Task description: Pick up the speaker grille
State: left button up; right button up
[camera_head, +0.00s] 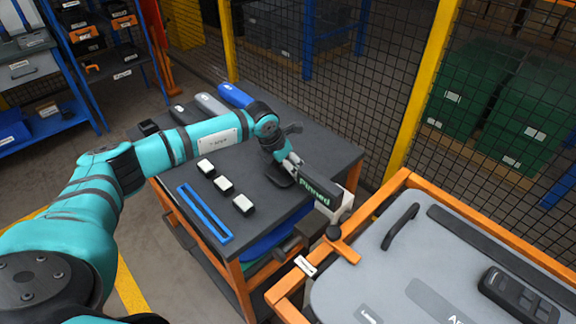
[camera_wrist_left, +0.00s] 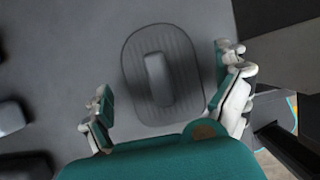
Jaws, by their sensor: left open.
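An oval, ribbed dark-grey piece with a raised grey bar along its middle lies flat on the dark tabletop; I take it to be the speaker grille (camera_wrist_left: 158,78). In the head view only part of the speaker grille (camera_head: 279,178) shows below my left gripper (camera_head: 287,163). In the left wrist view, my left gripper (camera_wrist_left: 166,100) is open, one finger to each side of the grille, with the bar between them. It looks empty and above the piece; I cannot tell the exact gap. My right gripper is not in view.
A black box marked "Pinned" (camera_head: 315,187) stands close right of my left gripper. Several white-topped blocks (camera_head: 223,184) and a blue slotted strip (camera_head: 204,214) lie on the table (camera_head: 310,139). A grey door panel (camera_head: 400,285) in an orange frame is at front right. Mesh fencing stands behind.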

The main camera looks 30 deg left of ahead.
pick_arm(q)
jog(key=shift+f, duration=0.4)
jog(key=shift+w, duration=0.1)
jog(key=c, duration=1.1)
jog(key=shift+r, duration=0.2)
jog(key=shift+c, duration=0.2)
notch_tip(320, 180, up, 8)
jog(key=b, duration=0.2)
jog(key=shift+r+b, duration=0.25)
jog(key=shift+b, duration=0.1)
jog(key=shift+r, duration=0.6)
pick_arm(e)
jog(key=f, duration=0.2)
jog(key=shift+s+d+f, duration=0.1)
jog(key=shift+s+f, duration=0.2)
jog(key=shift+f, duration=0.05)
pick_arm(q)
jog(key=o, duration=0.7)
jog(key=shift+c, duration=0.2)
jog(key=c, duration=0.8)
jog(key=shift+o, duration=0.2)
